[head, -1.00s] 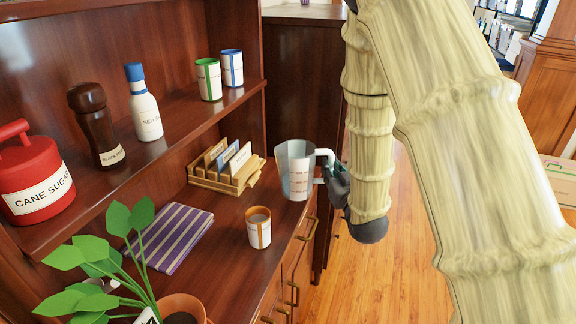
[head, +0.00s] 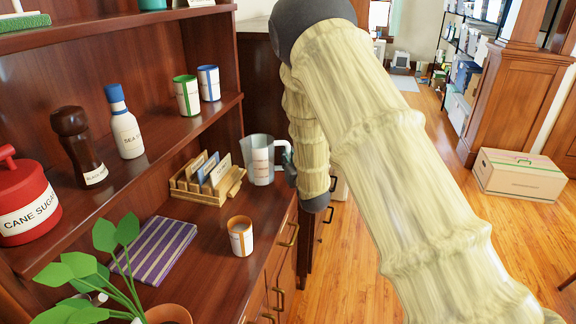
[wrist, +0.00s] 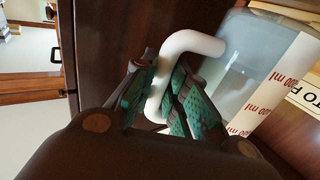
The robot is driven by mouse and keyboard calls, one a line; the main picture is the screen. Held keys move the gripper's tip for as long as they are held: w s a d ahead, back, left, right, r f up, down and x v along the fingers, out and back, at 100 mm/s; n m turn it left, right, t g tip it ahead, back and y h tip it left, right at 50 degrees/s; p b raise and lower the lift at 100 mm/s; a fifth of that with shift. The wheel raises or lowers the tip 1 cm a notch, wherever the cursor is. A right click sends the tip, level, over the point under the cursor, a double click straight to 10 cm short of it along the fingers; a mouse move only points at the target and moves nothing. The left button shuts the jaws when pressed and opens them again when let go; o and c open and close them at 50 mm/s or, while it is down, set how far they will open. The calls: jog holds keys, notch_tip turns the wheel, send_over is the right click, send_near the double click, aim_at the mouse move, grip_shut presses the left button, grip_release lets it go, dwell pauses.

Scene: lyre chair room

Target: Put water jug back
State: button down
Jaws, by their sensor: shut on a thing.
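The water jug (head: 259,160) is a clear measuring jug with a white handle and a white, red-printed label. In the head view it is upright at the right end of the wooden counter (head: 205,262), beside the wooden card holder. I cannot tell whether its base touches the counter. My gripper (head: 288,165) is at the jug's right side, shut on its handle. In the wrist view, the green-padded fingers of my gripper (wrist: 170,98) close around the white handle (wrist: 185,45), and the jug body (wrist: 245,75) fills the right side.
The wooden card holder (head: 203,190) stands just left of the jug. An orange-banded cup (head: 240,236), a striped purple cloth (head: 155,250) and a potted plant (head: 95,262) are nearer. The shelf above holds jars, a bottle and cups. A cardboard box (head: 516,176) is on the floor at right.

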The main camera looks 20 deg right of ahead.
jog(key=shift+w+f+p, duration=0.2)
jog(key=shift+f+p, duration=0.25)
jog(key=shift+f, duration=1.25)
jog(key=shift+f, duration=0.15)
jog(key=c, duration=1.4)
grip_release()
jog(key=shift+c, duration=0.2)
